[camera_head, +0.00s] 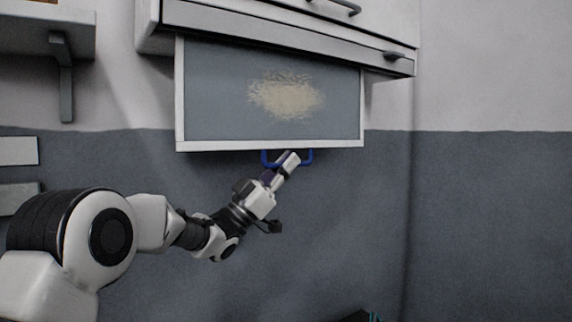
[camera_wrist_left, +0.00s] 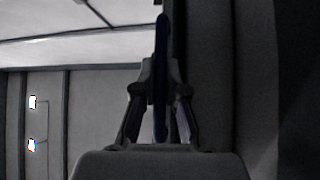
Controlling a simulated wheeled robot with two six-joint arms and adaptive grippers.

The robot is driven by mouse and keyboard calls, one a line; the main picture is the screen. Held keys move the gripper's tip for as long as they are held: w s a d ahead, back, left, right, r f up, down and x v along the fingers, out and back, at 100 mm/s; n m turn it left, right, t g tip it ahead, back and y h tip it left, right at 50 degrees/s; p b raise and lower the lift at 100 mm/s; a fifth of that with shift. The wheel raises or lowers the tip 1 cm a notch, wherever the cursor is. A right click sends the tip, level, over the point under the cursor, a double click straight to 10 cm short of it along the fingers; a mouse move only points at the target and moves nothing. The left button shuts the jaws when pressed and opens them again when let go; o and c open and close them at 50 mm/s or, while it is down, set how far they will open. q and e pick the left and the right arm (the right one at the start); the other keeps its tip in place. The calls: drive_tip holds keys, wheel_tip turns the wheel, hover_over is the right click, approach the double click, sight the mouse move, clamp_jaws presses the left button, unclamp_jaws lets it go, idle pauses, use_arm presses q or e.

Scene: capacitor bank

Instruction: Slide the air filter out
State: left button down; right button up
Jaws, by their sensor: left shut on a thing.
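The air filter (camera_head: 215,85) is a flat grey panel with a white frame and a beige dusty patch in its middle. It hangs down below the white cabinet in the head view, with its upper edge hidden by the cabinet. A blue handle (camera_head: 308,157) sticks out under its lower edge. My left gripper (camera_head: 288,161) is shut on the blue handle, just below the frame. In the left wrist view the blue handle (camera_wrist_left: 161,75) runs between the two fingers. My right gripper is not in view.
The white cabinet (camera_head: 290,45) is above the filter. A grey shelf with a bracket (camera_head: 65,80) is on the wall at the upper left. The wall (camera_head: 480,210) right of the filter is bare, with free room below the filter.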

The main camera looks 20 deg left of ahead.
use_arm(q)
drive_tip(key=c, duration=1.2)
unclamp_jaws()
drive_tip(key=v, duration=1.2)
